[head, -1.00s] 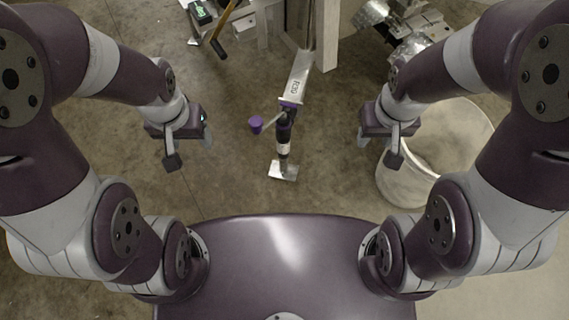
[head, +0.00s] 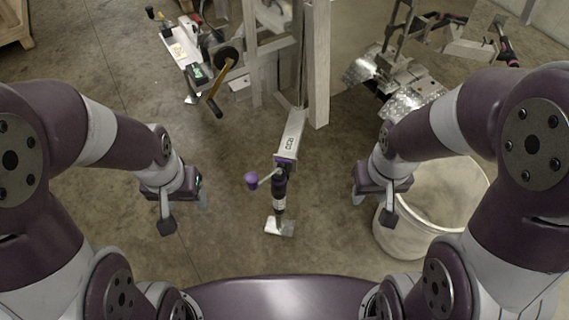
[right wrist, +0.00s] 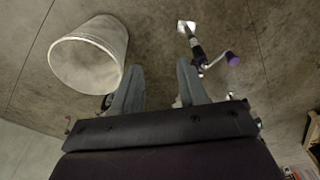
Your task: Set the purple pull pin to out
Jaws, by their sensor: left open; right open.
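A trailer jack stands in the middle of the head view, with a silver arm (head: 292,135), a dark tube and a flat metal foot (head: 279,226). A crank with a purple knob (head: 251,181) sticks out to its left. A purple part (head: 284,161) shows where the tube meets the silver arm; I cannot tell whether this is the pull pin or its position. The purple knob also shows in the right wrist view (right wrist: 232,58). My left gripper (head: 185,211) is open and empty, left of the jack. My right gripper (head: 374,207) is open and empty, right of it.
A pale round bin (head: 402,238) stands beside and below my right gripper. Trailer parts with a yellow-handled tool (head: 219,85) are at the back left, and tread-plate metal (head: 410,97) at the back right. Floor around the jack is clear.

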